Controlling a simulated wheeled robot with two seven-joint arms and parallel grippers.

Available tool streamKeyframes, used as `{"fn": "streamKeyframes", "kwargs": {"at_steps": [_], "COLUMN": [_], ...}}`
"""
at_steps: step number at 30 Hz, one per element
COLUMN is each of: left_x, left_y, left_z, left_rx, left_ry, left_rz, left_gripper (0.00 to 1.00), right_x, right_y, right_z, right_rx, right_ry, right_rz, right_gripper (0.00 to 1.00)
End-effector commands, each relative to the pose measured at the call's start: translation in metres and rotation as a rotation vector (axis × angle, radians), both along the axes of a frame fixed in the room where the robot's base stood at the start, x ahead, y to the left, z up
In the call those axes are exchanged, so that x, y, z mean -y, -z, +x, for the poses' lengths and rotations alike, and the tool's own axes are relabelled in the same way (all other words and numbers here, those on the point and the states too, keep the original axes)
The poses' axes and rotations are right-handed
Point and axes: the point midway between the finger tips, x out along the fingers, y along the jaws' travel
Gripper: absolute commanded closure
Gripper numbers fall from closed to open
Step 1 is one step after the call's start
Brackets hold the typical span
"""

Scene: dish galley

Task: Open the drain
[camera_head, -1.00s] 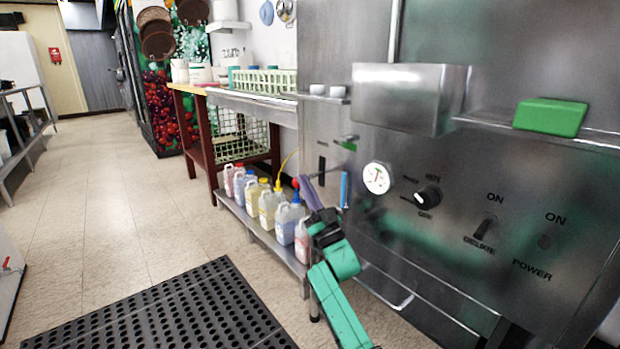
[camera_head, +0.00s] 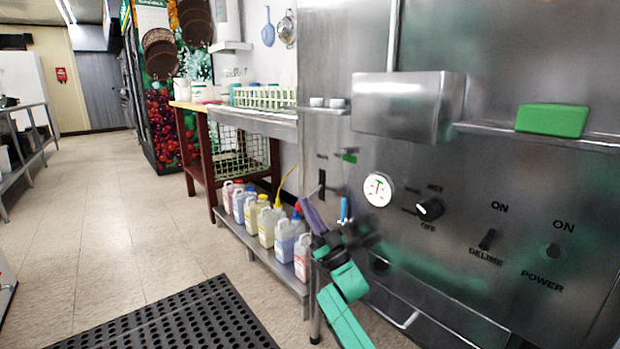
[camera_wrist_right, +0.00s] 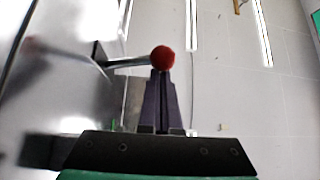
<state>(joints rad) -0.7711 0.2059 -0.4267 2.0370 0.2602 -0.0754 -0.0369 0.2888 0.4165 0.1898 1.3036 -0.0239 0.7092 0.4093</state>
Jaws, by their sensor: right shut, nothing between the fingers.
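A lever with a red ball knob (camera_wrist_right: 163,57) on a metal rod (camera_wrist_right: 126,62) sticks out from the steel machine in the right wrist view. A red knob (camera_head: 298,207) also shows in the head view, low at the left edge of the machine's front. My right gripper (camera_head: 306,204) is beside this knob, its purple fingers pointing up. In the right wrist view my right gripper (camera_wrist_right: 161,75) is shut and empty, its fingertips overlapping the lower edge of the ball. I cannot tell if they touch it. My left gripper is out of view.
The steel machine front (camera_head: 460,165) with a dial (camera_head: 378,189) and switches fills the right. A blue handle (camera_head: 344,210) is close to my right gripper. Several bottles (camera_head: 266,224) stand on a low shelf at left. A black mat (camera_head: 190,322) lies on open floor.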

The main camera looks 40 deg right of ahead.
Motion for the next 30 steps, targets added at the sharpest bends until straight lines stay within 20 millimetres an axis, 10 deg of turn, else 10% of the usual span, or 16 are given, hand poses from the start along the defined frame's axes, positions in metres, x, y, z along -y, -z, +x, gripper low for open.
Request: {"fn": "streamKeyframes", "kwargs": {"at_steps": [11, 24, 30], "left_x": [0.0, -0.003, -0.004], "left_y": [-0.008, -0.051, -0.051], "left_z": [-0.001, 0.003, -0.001], "left_rx": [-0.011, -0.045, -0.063], "left_ry": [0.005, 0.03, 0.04], "left_rz": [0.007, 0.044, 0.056], "left_gripper": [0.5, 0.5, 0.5], "right_x": [0.001, 0.005, 0.005], "right_y": [0.007, 0.007, 0.008], "right_z": [-0.011, -0.112, -0.129], "right_rx": [-0.003, -0.003, 0.0], "right_ry": [0.0, 0.001, 0.0], "right_rz": [0.0, 0.001, 0.0], "right_gripper": [1.0, 1.0, 1.0]}}
